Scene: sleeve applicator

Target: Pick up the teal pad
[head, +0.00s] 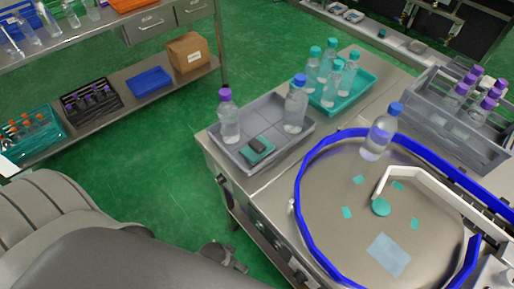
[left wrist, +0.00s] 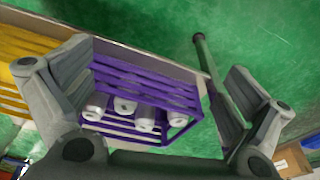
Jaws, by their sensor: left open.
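A teal pad (head: 262,156) lies in the front part of the grey tray (head: 220,142) in the head view. A small dark block (head: 257,144) lies on or against it and hides part of it. Two clear bottles stand in the same tray, one purple-capped (head: 229,118) and one blue-capped (head: 295,105). The pad does not show in the left wrist view. My right gripper is not seen.
Right of the tray is a round steel table with a blue rim (head: 303,212), a white curved arm (head: 430,182), a teal disc (head: 381,207) and small teal patches. A teal tray (head: 367,82) of bottles stands behind. Shelves (head: 140,62) stand at left, with green floor between.

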